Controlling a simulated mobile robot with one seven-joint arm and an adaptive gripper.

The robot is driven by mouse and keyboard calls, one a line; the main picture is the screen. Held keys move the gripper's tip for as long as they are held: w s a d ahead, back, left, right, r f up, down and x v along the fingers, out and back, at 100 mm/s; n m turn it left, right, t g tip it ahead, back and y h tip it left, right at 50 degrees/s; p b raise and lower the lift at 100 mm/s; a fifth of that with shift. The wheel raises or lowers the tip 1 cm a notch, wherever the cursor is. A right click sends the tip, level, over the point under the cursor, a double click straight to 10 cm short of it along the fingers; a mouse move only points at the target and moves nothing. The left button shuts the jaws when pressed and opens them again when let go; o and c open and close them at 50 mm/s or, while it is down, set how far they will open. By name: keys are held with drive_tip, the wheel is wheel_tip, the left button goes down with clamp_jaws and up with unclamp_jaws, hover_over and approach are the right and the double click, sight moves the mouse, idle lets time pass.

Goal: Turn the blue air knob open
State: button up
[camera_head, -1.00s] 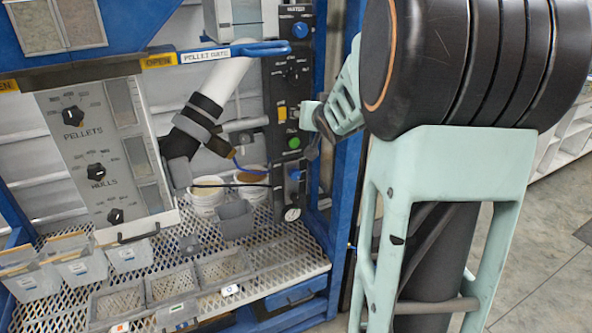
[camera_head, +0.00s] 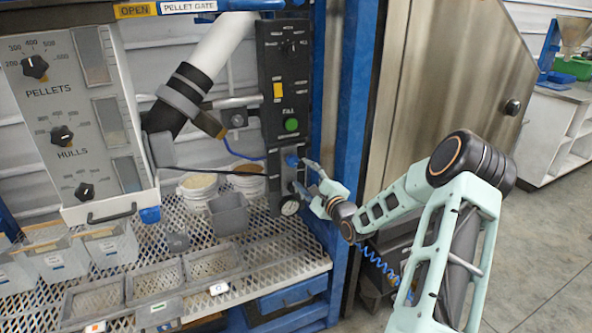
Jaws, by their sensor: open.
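The blue air knob (camera_head: 291,161) is on the lower part of a black control panel (camera_head: 273,130), below a green button. It is small in view and partly behind a fingertip. My gripper (camera_head: 303,175) is open in front of the lower panel, with its fingers pointing left toward it. The upper finger is close to the knob, and the lower finger is near the panel below it. I cannot tell whether either finger touches the knob. The knob's turned position is too small to read.
A round gauge (camera_head: 290,208) sits just below the gripper. A blue frame post (camera_head: 352,110) stands right of the panel. A grey dial box (camera_head: 80,110) is at far left.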

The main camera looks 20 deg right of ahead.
sight(294, 162)
drive_tip(key=shift+m, duration=0.6)
drive_tip(key=w, duration=0.7)
drive_tip(key=w+b, duration=0.1)
drive_tip(key=w, duration=0.3)
drive_tip(key=shift+d+f, duration=0.15)
drive_tip(key=shift+d, duration=0.1)
drive_tip(key=shift+s, duration=0.1)
drive_tip(key=c, duration=1.2)
drive_tip(key=shift+o, duration=0.2)
